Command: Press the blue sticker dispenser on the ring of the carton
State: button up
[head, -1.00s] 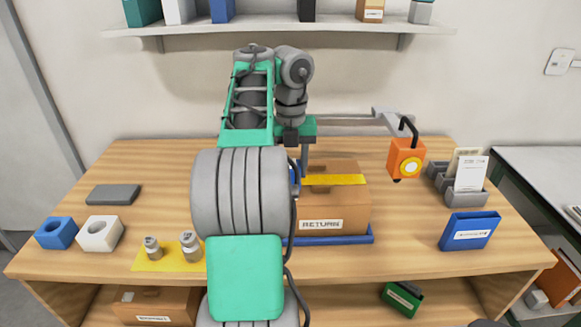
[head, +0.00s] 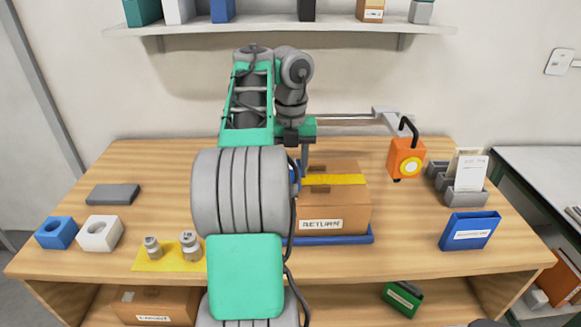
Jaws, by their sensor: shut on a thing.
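The carton (head: 345,209) is a brown box with a yellow strip (head: 345,179) across its top and a RETURN label on its front. It sits on a blue tray (head: 360,240). My gripper (head: 304,172) points down at the carton's left part, mostly behind my own arm. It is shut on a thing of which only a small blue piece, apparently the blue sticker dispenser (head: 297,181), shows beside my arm. Whether it touches the carton is hidden. I cannot make out the ring; a small dark mark shows on the carton top near the gripper.
A blue block (head: 56,232) and a white block (head: 100,232), each with a hole, stand at the left. Two small metal weights stand on a yellow mat (head: 146,262). An orange device (head: 405,160) hangs right of the carton. A blue bin (head: 469,231) stands at the right.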

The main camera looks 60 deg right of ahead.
jog(key=shift+f+b, duration=0.55)
jog(key=shift+f, duration=0.05)
dwell(0.9)
notch_tip(320, 180, up, 7)
jog(key=p, duration=0.7)
jog(key=shift+r, duration=0.1)
